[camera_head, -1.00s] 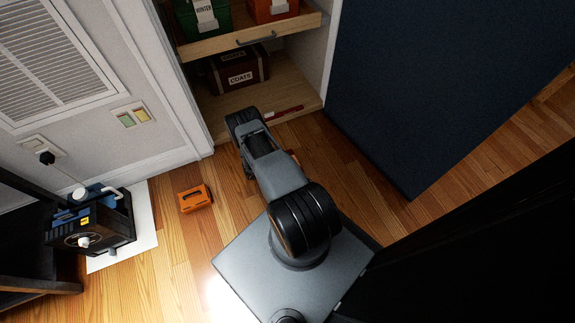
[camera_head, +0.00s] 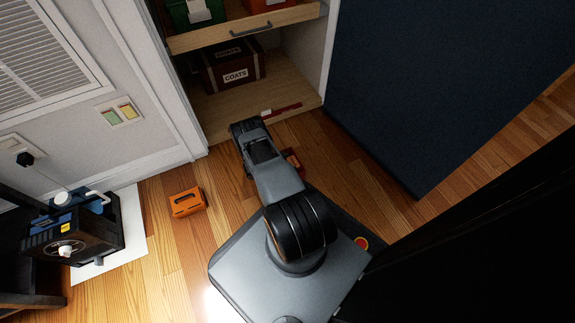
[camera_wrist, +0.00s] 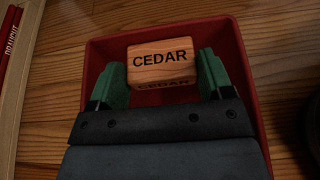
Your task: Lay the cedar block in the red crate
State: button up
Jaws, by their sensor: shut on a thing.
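The cedar block (camera_wrist: 163,59), light wood with CEDAR lettered in black, sits between the two green fingertips of my gripper (camera_wrist: 163,76) in the wrist view. The gripper is shut on it. The red crate (camera_wrist: 247,75) surrounds the block and fingers in that view, its rim showing at the back and both sides. I cannot tell whether the block touches the crate floor. My gripper's wrist hides the crate's near part. In the head view my arm hides the block, and only a sliver of the red crate (camera_head: 294,162) shows beside it.
An open cupboard stands behind, with a COATS box (camera_head: 235,75) and a red strip (camera_head: 285,108) on its low shelf (camera_head: 225,118). An orange object (camera_head: 186,202) lies on the wood floor at left. A black machine (camera_head: 72,235) stands farther left. A dark blue panel (camera_head: 425,80) rises at right.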

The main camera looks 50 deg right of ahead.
jog(key=shift+f+b, duration=0.3)
jog(key=shift+f, duration=0.25)
jog(key=o, duration=0.9)
